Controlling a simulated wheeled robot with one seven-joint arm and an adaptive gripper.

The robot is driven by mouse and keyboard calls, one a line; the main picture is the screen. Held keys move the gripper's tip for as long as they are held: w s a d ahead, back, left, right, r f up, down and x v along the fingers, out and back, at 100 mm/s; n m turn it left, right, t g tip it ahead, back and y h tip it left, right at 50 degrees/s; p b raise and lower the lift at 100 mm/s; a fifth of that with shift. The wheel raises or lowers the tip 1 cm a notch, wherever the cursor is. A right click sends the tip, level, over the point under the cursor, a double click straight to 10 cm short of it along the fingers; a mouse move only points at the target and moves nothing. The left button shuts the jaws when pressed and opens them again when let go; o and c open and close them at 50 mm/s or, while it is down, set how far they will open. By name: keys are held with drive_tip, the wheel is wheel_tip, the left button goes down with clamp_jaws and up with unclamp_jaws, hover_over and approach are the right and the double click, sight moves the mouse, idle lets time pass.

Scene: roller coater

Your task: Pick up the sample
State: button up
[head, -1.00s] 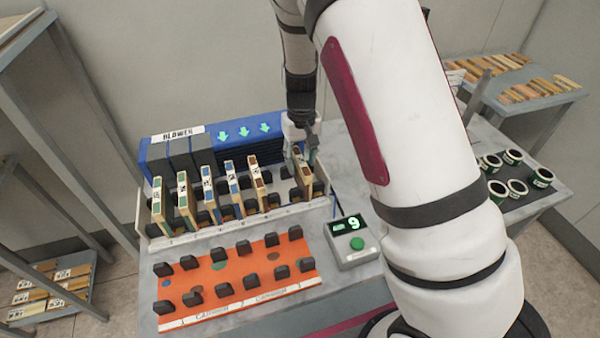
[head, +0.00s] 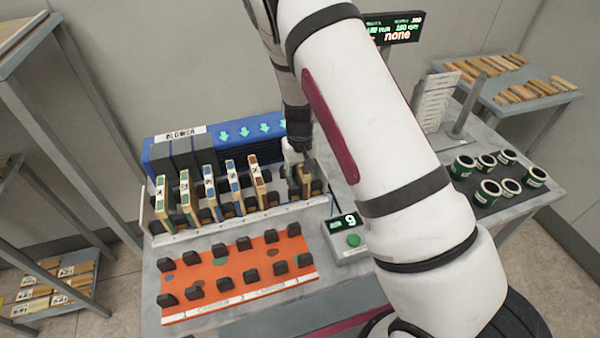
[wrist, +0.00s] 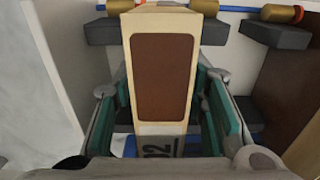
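A pale wooden sample panel with a brown patch (wrist: 162,75) stands upright between my gripper's teal-padded fingers (wrist: 164,112) in the wrist view. Part of a label reading "02" shows low on it. The fingers are on both sides of the panel, with narrow gaps visible, so they look open around it. In the head view this sample (head: 305,178) stands at the right end of the white rack (head: 240,222), and my gripper (head: 298,158) is right at it. My arm partly hides the fingertips there.
Several other panels (head: 210,193) stand left in the rack, before the blue blower (head: 225,150). An orange carrier (head: 235,270) with empty black holders lies in front. A control box (head: 346,238) shows 9. Green-labelled cans (head: 487,192) stand at right.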

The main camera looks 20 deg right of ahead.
clamp_jaws()
drive_tip(key=shift+r, duration=0.1)
wheel_tip(320, 180, up, 8)
drive_tip(key=shift+r+b, duration=0.25)
drive_tip(key=shift+b, duration=0.45)
drive_tip(key=shift+r, duration=0.7)
drive_tip(key=shift+r, duration=0.1)
drive_tip(key=shift+r+p, duration=0.5)
drive_tip(key=shift+r, duration=1.15)
drive_tip(key=shift+a, duration=0.15)
